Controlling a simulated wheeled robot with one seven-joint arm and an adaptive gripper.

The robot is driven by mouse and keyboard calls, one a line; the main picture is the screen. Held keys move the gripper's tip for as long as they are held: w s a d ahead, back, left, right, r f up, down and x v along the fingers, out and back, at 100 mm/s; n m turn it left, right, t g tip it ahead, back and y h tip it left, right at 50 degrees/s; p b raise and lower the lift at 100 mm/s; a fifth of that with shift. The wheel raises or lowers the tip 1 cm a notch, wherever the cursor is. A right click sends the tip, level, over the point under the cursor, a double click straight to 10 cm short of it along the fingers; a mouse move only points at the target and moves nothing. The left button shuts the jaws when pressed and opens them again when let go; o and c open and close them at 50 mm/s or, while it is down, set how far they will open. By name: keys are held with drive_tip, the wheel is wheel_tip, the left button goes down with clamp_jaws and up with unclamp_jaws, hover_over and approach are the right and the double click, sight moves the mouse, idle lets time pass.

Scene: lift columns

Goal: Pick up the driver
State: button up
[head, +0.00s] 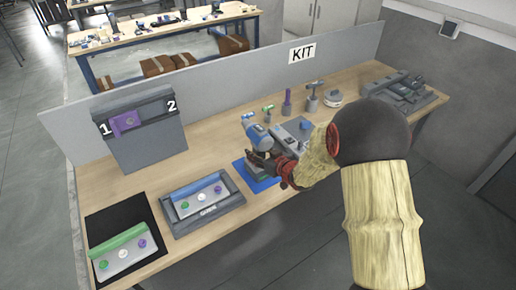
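The driver (257,133) is a blue and grey power tool standing on a blue mat (265,186) near the front edge of the wooden table. My arm reaches in from the right. My gripper (263,158) is at the driver's handle, just below its blue body, and overlaps it in this view. The gripper hides much of the handle. The fingers are small and dark here, so I cannot tell whether they are open or shut on it.
A grey tray (171,217) and a black mat (97,224) with a green-edged block lie to the left. A grey box (140,154) marked 1 and 2 stands behind them. Several small tools on stands (287,108) are behind the driver. A grey partition (225,85) runs along the back.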

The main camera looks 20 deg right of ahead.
drive_tip(key=c, duration=1)
clamp_jaws()
drive_tip(key=shift+r, duration=0.2)
